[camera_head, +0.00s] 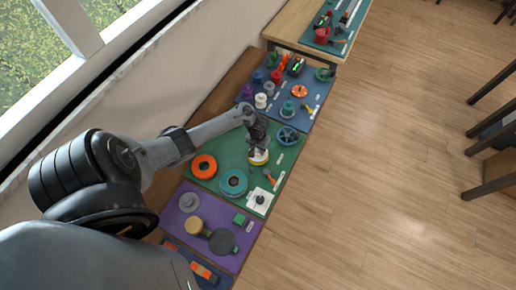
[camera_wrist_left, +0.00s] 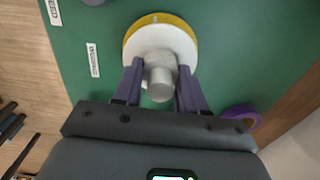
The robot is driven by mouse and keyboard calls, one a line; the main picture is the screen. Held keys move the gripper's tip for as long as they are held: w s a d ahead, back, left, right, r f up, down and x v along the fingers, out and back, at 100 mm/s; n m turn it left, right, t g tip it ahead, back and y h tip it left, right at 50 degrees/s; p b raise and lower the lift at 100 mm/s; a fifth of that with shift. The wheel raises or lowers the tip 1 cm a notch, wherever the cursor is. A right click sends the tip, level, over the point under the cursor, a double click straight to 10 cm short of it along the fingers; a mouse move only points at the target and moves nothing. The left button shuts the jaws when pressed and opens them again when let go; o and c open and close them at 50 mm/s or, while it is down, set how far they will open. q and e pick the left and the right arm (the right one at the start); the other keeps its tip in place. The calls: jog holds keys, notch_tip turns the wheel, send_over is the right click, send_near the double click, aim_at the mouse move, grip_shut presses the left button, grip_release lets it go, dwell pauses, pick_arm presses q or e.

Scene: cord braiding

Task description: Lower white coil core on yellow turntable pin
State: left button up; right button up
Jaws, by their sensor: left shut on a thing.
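The white coil core (camera_wrist_left: 160,45) shows in the left wrist view as a white disc with a pale grey cylindrical hub in its middle. My left gripper (camera_wrist_left: 160,84) is shut on that hub, one finger on each side. The yellow turntable (camera_wrist_left: 155,18) shows as a yellow rim behind the white disc, mostly covered by it; its pin is hidden. In the head view my left gripper (camera_head: 258,146) points down over the white and yellow stack (camera_head: 258,158) on the green mat. I cannot tell whether the core touches the turntable. My right gripper is not in view.
A blue mat with spools lies beyond, a purple mat (camera_head: 186,222) nearer. A purple ring (camera_wrist_left: 242,117) lies right in the wrist view.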

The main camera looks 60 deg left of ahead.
pick_arm(q)
jog(key=shift+f, duration=0.35)
jog(key=shift+f+b, duration=0.5)
jog(key=shift+b, duration=0.05)
jog(key=o, duration=1.1)
jog(key=shift+r+p, duration=0.4)
jog(key=shift+p, duration=0.05)
notch_tip(320, 180, up, 7)
jog(key=p, duration=0.8)
jog(key=shift+r+p, duration=0.15)
jog(key=shift+p, duration=0.15)
